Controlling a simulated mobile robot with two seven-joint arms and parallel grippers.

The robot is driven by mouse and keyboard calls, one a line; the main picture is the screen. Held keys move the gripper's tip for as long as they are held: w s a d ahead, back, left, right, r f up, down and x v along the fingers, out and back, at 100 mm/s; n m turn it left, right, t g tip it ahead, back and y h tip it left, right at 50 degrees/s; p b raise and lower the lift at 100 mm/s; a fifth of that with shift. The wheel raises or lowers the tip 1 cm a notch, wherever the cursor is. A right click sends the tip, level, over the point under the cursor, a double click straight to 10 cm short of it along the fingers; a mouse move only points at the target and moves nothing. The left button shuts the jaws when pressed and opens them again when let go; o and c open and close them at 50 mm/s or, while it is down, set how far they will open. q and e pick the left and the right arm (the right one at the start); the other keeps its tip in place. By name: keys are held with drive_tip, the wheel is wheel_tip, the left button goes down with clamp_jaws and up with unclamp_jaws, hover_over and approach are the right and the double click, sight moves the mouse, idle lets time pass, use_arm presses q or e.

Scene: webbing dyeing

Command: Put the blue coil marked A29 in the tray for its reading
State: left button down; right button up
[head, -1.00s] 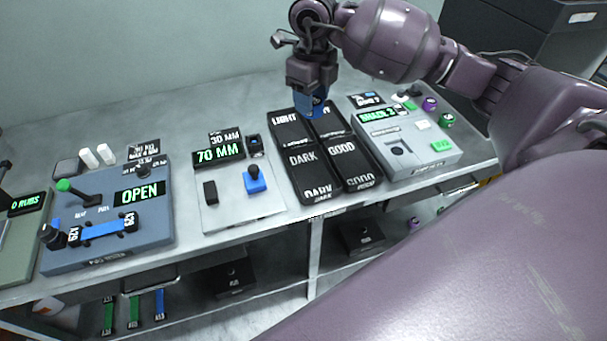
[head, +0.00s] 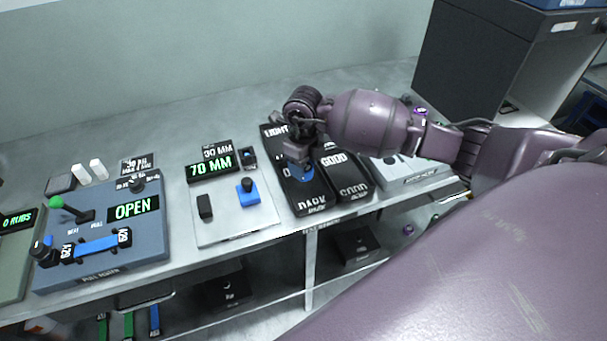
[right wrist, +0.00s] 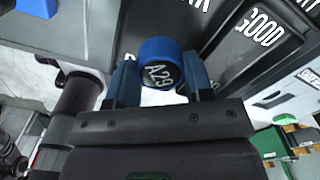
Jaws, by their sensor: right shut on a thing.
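The blue coil marked A29 (right wrist: 160,62) is between the two fingers of my right gripper (right wrist: 154,85), its black labelled end facing the right wrist camera. In the head view, my right gripper (head: 301,176) points down over the front left tray, labelled DARK (head: 313,203), and the coil shows only as a bit of blue. I cannot tell whether it touches the tray. The tray labelled LIGHT (head: 272,138) is behind it. The tray labelled GOOD (head: 350,180) is to its right. My left gripper is not in view.
Left of the trays stands a grey station (head: 230,220) reading 70 MM with a blue block (head: 248,196). Further left is a blue-grey machine (head: 105,245) reading OPEN. My right arm covers much of the pale machine (head: 415,178) right of the trays.

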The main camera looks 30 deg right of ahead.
drive_tip(key=shift+f, duration=2.1)
drive_tip(key=shift+f, duration=0.2)
drive_tip(key=o, duration=0.7)
drive_tip(key=shift+r, duration=0.15)
wheel_tip(320, 180, up, 12)
drive_tip(key=shift+r, duration=0.1)
